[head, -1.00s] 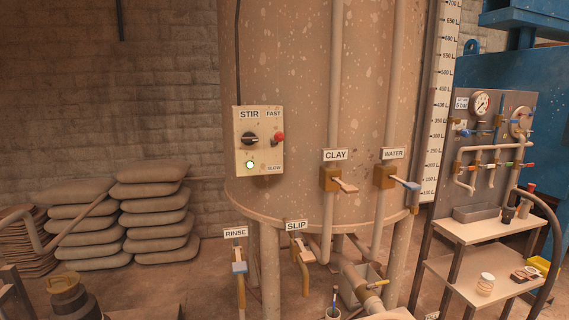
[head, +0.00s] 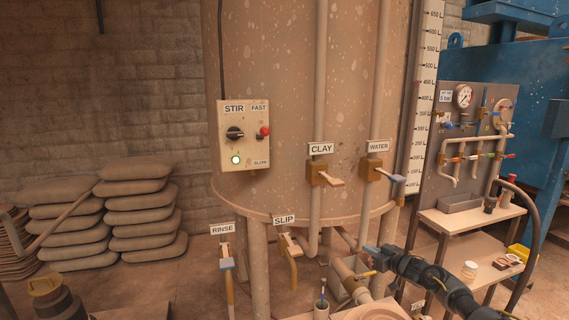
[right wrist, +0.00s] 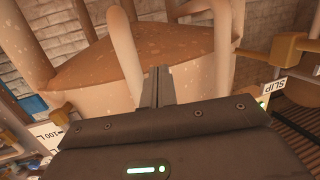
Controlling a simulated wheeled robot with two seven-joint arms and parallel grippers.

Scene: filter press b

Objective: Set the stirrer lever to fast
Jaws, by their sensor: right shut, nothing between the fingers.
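The stirrer control box (head: 243,152) is a cream panel marked STIR on the front of the big tank. A lever with a red knob (head: 264,131) sits on its right side, between FAST above and SLOW below. My left gripper is not in view.
CLAY (head: 324,175) and WATER (head: 386,175) valve handles stick out right of the box. SLIP (head: 290,243) and RINSE (head: 227,260) valves hang below. A gauge board (head: 464,140) and shelves stand at right. Stacked sacks (head: 140,205) lie at left. The space before the box is clear.

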